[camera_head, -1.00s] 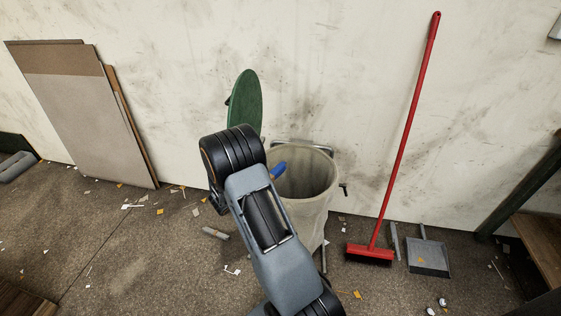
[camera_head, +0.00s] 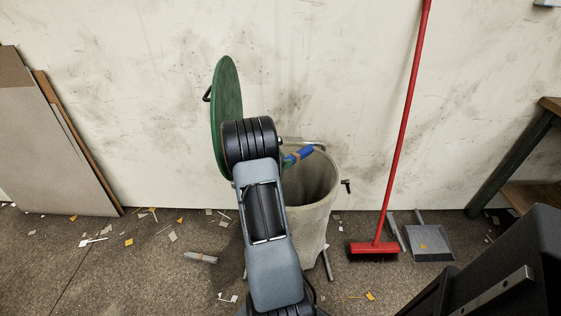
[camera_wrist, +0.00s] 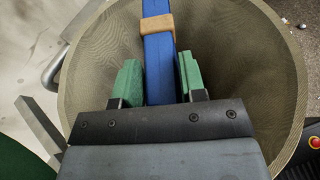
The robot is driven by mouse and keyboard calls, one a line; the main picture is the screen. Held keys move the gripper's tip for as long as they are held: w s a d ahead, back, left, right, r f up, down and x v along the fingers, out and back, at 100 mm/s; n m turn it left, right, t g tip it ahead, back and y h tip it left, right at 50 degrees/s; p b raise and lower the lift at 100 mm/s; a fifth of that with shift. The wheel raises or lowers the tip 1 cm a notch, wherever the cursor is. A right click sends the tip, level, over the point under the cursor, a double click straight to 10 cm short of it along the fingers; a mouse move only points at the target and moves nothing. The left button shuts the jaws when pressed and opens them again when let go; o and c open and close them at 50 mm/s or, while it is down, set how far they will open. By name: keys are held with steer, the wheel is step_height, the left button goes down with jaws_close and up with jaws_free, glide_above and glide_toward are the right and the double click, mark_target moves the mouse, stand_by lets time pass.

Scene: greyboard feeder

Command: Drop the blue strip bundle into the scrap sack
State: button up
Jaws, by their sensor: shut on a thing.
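The blue strip bundle (camera_wrist: 158,58) has a tan band around it and sits between the green finger pads of my gripper (camera_wrist: 160,78), which is shut on it. In the wrist view the bundle is over the open mouth of the scrap sack (camera_wrist: 85,75), whose mesh wall surrounds it. In the head view the blue end of the bundle (camera_head: 303,154) shows at the sack's rim level, just right of my arm. The pale sack (camera_head: 315,222) stands upright against the wall, its left part hidden behind my arm.
A green round lid (camera_head: 228,110) stands raised behind the sack's left side. A red broom (camera_head: 402,140) leans on the wall to the right, beside a grey dustpan (camera_head: 428,243). Board sheets (camera_head: 45,150) lean at the left. Paper scraps litter the floor.

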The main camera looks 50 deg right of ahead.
step_height(320, 180, down, 5)
steer(key=b, duration=0.3)
steer(key=shift+r, duration=0.1)
steer(key=o, duration=1)
steer(key=shift+r, duration=0.1)
step_height(320, 180, up, 3)
steer(key=shift+r+p, duration=0.1)
steer(key=shift+p, duration=0.65)
steer(key=s+a+r+p, duration=0.1)
steer(key=s+a+r, duration=0.2)
steer(key=s+a+r+p, duration=0.1)
steer(key=s+a+r, duration=0.2)
steer(key=a, duration=0.1)
steer(key=s+a+r+p, duration=0.1)
steer(key=s+a+r, duration=0.2)
steer(key=shift+a+r, duration=0.3)
steer(key=shift+a, duration=0.1)
